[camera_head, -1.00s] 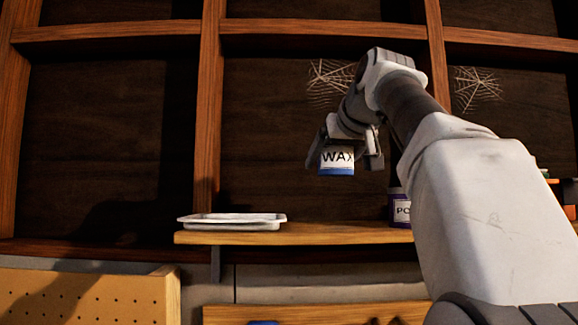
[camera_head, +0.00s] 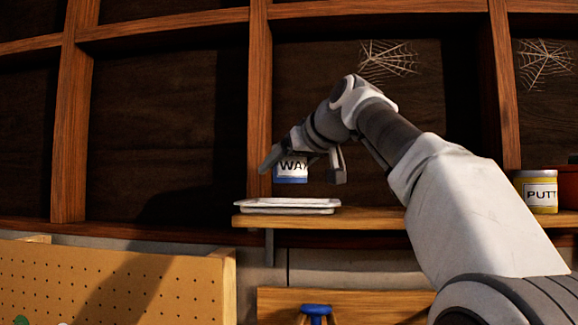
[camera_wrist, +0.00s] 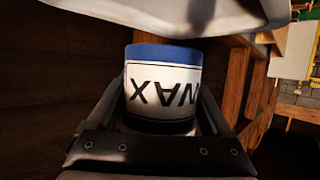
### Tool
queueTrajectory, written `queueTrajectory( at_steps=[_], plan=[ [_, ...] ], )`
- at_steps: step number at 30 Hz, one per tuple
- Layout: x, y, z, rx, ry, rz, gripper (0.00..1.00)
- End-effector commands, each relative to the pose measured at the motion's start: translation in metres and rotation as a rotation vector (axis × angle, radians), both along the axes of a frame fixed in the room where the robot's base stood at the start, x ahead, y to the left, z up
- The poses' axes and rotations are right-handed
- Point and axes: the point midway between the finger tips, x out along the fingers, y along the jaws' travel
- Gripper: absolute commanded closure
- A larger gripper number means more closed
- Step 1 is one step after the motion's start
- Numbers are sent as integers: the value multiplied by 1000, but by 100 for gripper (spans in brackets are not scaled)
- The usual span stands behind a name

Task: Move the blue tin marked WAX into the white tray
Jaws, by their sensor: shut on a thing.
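The blue tin (camera_head: 291,172) with a white WAX label hangs in my gripper (camera_head: 303,168), a little above the white tray (camera_head: 288,206). In the wrist view the tin (camera_wrist: 163,85) sits between the two fingers (camera_wrist: 160,110), its label upside down and its blue band toward the top. The gripper is shut on the tin. The shallow white tray lies on the left end of the wooden shelf. A pale surface, probably the tray, crosses the top of the wrist view.
The wooden shelf (camera_head: 380,221) runs right from the tray. A yellow tin marked PUTT (camera_head: 539,192) stands at the far right. A pegboard (camera_head: 110,285) is below left, and a blue-topped object (camera_head: 316,310) is below the shelf. Upright wall beams stand behind.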

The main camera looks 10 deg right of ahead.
Motion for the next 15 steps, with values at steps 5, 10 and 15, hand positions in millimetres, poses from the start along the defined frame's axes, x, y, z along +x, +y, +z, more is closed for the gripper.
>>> queueTrajectory(
  at_steps=[5,10,15],
  plan=[
    [-1,0,-3,0,-1,0,87],
    [-1,0,-15,0,-1,-1,87],
    [-1,0,-27,0,-2,-1,87]
  ],
)
